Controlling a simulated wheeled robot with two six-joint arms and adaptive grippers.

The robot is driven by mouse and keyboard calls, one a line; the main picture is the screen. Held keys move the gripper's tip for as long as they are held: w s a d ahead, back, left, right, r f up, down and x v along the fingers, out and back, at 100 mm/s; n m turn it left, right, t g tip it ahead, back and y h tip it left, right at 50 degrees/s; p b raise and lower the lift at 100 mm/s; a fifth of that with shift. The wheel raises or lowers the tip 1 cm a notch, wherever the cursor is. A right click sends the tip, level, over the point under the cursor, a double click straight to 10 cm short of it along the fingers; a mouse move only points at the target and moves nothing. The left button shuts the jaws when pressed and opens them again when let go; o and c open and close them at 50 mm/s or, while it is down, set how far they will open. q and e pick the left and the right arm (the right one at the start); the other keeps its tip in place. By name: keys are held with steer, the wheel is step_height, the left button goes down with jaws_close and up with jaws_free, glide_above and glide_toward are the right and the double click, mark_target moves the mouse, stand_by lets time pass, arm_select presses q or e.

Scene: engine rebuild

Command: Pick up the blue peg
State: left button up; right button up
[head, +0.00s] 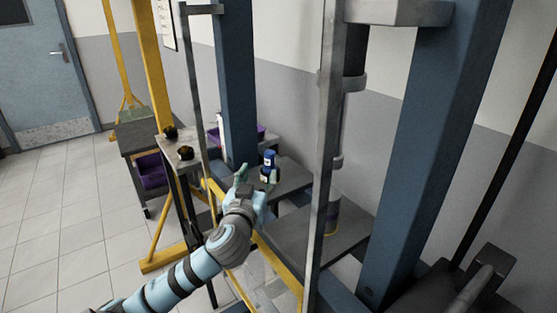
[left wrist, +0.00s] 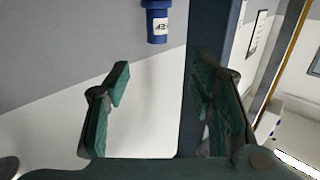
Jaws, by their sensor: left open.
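The blue peg (head: 268,160) stands upright near a small grey shelf beside the blue post in the head view. In the left wrist view the blue peg (left wrist: 157,24) comes in from the top edge and has a white label with dark letters. It lies beyond the fingertips, roughly between their lines, and is apart from them. My left gripper (head: 255,181) is open and empty, just in front of the peg in the head view. Its two green-padded fingers (left wrist: 162,82) are spread wide in the left wrist view. My right gripper is not in view.
A blue post (head: 237,80) rises right behind the gripper. A thin grey upright (head: 325,150) stands to the right. A grey shelf (head: 290,178) lies around the peg's base. A cart (head: 135,135) with a purple bin (head: 152,171) stands at left. The tiled floor at left is clear.

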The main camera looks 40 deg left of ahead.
mark_target(269, 156)
arm_select(q)
steer(key=x, duration=0.5)
steer(key=shift+w+r, duration=0.2)
steer(key=shift+r, duration=0.1)
steer(key=x, duration=0.5)
steer(key=f+x, duration=0.1)
steer(key=x, duration=0.1)
steer(key=shift+w+b, duration=0.35)
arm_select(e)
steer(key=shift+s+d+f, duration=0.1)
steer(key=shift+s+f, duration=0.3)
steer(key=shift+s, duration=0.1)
arm_select(q)
steer(key=shift+r, duration=0.1)
jaws_close()
